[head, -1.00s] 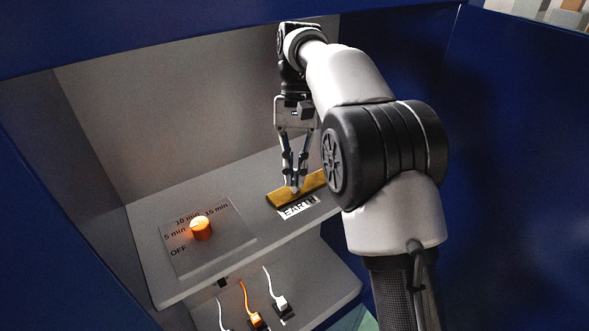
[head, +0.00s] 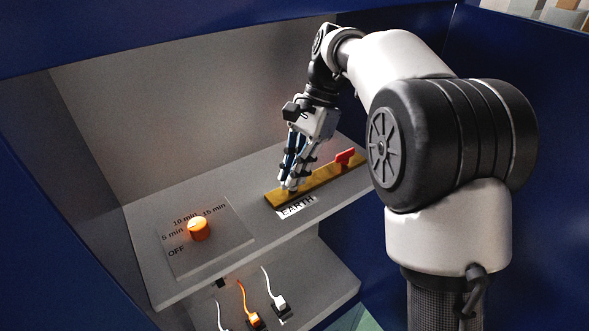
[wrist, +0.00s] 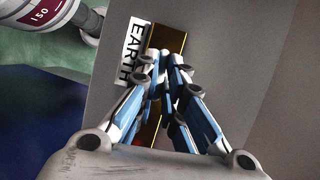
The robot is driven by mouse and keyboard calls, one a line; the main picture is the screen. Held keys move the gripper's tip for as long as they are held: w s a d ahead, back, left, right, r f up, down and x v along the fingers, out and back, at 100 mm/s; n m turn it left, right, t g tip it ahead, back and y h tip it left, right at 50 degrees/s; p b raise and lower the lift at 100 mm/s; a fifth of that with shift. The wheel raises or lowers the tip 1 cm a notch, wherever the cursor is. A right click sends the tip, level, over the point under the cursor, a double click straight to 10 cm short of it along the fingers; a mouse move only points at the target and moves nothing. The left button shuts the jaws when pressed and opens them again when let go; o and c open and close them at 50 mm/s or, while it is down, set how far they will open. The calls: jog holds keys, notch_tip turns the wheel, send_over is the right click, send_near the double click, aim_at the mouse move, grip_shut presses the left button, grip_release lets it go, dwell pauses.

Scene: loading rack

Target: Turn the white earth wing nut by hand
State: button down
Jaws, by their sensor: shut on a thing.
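The brass earth bar (head: 318,182) lies along the grey shelf behind the EARTH label (head: 297,206). My gripper (head: 289,185) is shut on the white wing nut at the bar's left end. The nut is almost wholly hidden by the fingertips, so its angle cannot be told. My gripper leans, with its wrist up and to the right of the fingertips. In the wrist view the closed fingertips (wrist: 165,66) lie over the bar (wrist: 172,40), beside the EARTH label (wrist: 133,52).
A red part (head: 344,157) stands on the bar's right end. An orange knob (head: 199,229) on a timer plate (head: 223,247) is to the left. Plugs with cords, one orange (head: 254,318), sit on a lower shelf. Blue walls enclose the sides.

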jog(key=shift+r+m, duration=0.25)
jog(key=shift+m, duration=0.25)
jog(key=c, duration=1.7)
grip_release()
jog(key=shift+f, duration=0.15)
